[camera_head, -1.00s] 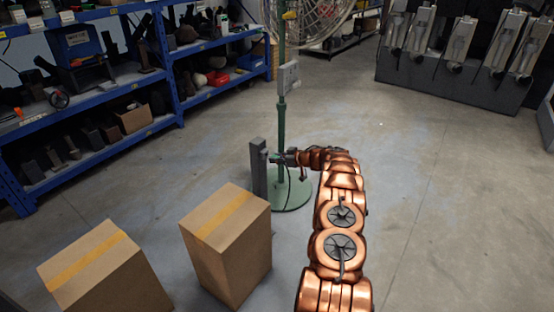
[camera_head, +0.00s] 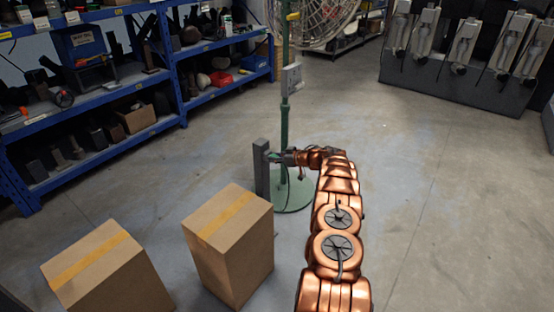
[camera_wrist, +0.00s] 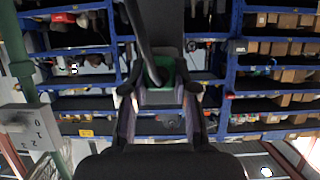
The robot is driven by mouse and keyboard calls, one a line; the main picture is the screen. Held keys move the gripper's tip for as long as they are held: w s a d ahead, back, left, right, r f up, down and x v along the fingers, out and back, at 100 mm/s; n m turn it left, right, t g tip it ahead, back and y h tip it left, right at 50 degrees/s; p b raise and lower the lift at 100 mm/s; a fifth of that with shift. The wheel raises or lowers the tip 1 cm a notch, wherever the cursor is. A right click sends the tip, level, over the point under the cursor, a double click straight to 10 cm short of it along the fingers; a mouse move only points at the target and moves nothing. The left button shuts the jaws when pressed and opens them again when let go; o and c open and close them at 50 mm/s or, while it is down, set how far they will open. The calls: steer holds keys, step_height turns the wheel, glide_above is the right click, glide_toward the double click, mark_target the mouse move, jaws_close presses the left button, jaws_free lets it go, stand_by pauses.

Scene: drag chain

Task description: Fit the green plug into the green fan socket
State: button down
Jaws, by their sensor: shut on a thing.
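My gripper (camera_wrist: 160,92) is shut on the green plug (camera_wrist: 168,68), of which only a small green part shows between the fingertips. A dark cable (camera_wrist: 142,35) runs past it in the wrist view. In the head view my gripper (camera_head: 276,157) points left at the top part of a grey post (camera_head: 262,172), in front of the fan's green pole (camera_head: 284,130). The post seems to show as a dark upright (camera_wrist: 172,25) beyond the fingertips. The green socket cannot be made out, and I cannot tell whether plug and post touch.
The fan (camera_head: 312,22) stands on a round green base (camera_head: 292,195). A grey box (camera_head: 291,78) is on its pole; it also shows in the wrist view (camera_wrist: 30,127). Two cardboard boxes (camera_head: 228,255) (camera_head: 105,272) stand at front left. Blue shelves (camera_head: 90,110) line the left. Floor at right is clear.

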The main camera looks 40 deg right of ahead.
steer(key=shift+w+a, duration=0.1)
steer(key=shift+w, duration=0.2)
steer(key=c, duration=0.8)
jaws_free()
steer(key=shift+v, duration=5.95)
steer(key=shift+f, duration=0.1)
